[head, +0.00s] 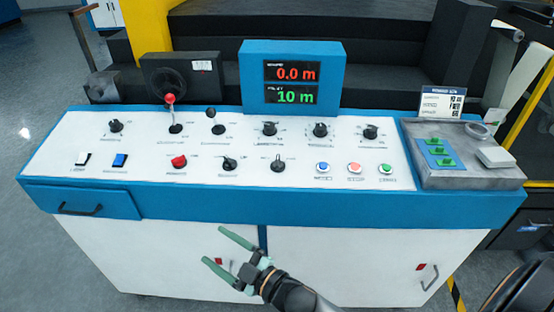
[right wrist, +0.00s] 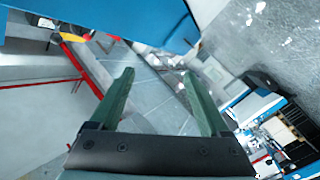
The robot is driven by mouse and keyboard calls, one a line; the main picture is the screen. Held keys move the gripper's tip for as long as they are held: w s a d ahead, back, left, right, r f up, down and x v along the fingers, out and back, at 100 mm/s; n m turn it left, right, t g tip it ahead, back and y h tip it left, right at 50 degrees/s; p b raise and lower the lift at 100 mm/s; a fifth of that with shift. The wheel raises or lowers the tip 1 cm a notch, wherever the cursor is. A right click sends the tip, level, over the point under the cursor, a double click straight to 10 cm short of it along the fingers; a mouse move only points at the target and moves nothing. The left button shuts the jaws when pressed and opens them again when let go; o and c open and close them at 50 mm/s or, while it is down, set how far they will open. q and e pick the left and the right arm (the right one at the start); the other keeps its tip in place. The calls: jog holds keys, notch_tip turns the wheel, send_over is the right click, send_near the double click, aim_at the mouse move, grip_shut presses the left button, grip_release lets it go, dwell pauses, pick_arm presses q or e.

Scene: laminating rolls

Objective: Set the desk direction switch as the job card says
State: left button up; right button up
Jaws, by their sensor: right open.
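The control desk (head: 230,205) has a white sloped panel with several black rotary knobs and switches, and their labels are too small to read. I cannot tell which one is the direction switch. Pointed black knobs sit at lower centre (head: 229,164) and beside it (head: 278,165). The job card (head: 442,102) stands at the desk's right end, its text unreadable. My right gripper (head: 213,246) is open and empty, in front of the desk's lower front, below the panel. Its spread green fingers also show in the right wrist view (right wrist: 159,75). My left gripper is out of view.
A blue display (head: 292,78) reads 0.0 m and 10 m. A red-knobbed lever (head: 171,110), a black lever (head: 215,122), a red knob (head: 179,161) and coloured push buttons (head: 354,168) crowd the panel. A grey tray (head: 460,175) is at right.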

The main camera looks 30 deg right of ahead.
jog(key=w+a+r+n+g+y+b, duration=0.1)
jog(key=a+r+n+g+y, duration=0.5)
jog(key=n, duration=0.8)
jog(key=a+r+n+g+y+b, duration=0.1)
jog(key=a+r+n+g+y, duration=0.55)
jog(key=n, duration=0.65)
jog(key=n+g+h+b, duration=0.2)
jog(key=n+h, duration=0.7)
jog(key=h, duration=1.2)
send_near(277, 160)
jog(key=f, duration=0.5)
jog(key=w+f, duration=0.1)
jog(key=f, duration=0.2)
jog(key=shift+d+f, duration=0.2)
jog(key=shift+f, duration=0.1)
